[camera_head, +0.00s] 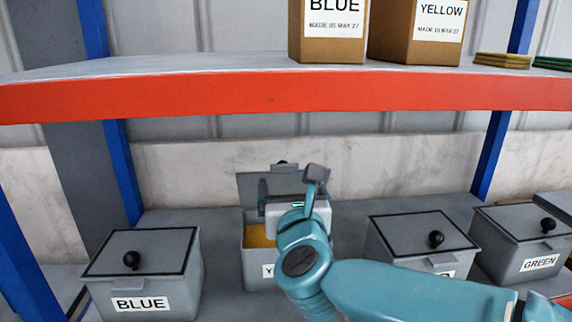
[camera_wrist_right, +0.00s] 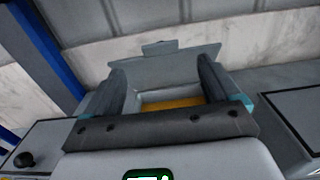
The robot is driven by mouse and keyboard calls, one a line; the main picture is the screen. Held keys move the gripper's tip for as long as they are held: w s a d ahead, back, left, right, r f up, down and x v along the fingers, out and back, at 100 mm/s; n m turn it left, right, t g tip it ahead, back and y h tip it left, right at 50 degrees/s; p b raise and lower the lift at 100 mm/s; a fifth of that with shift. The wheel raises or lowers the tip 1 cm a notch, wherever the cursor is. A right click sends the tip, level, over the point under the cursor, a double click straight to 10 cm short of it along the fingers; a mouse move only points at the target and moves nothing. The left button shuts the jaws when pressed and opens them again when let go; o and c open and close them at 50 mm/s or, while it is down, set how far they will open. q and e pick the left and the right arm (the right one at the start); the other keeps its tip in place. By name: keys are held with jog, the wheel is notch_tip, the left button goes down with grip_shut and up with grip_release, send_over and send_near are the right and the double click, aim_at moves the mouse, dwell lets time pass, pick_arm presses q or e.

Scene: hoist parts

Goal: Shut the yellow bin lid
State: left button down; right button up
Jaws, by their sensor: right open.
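The yellow bin (camera_head: 255,262) is a grey box on the lower shelf, with a label whose "Y" shows and yellow inside. Its lid (camera_head: 253,187) stands raised at the back of the bin. My right arm hides the bin's right part. My right gripper (camera_head: 289,185) is open and empty, in front of the lid and above the bin's opening. In the right wrist view, the lid (camera_wrist_right: 160,64) rises beyond the two spread fingers (camera_wrist_right: 163,75), and yellow shows between them. I cannot tell whether a finger touches the lid. My left gripper is not in view.
The blue bin (camera_head: 145,272) stands at left with its lid shut. Another shut bin (camera_head: 420,240) and the green bin (camera_head: 520,245) stand at right. An upper shelf with a red edge (camera_head: 230,97) crosses above, carrying cardboard boxes (camera_head: 330,48). Blue posts (camera_head: 122,165) flank the space.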

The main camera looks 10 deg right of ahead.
aim_at(285, 167)
jog(key=w+p, duration=0.2)
jog(key=w, duration=0.5)
jog(key=shift+w, duration=0.3)
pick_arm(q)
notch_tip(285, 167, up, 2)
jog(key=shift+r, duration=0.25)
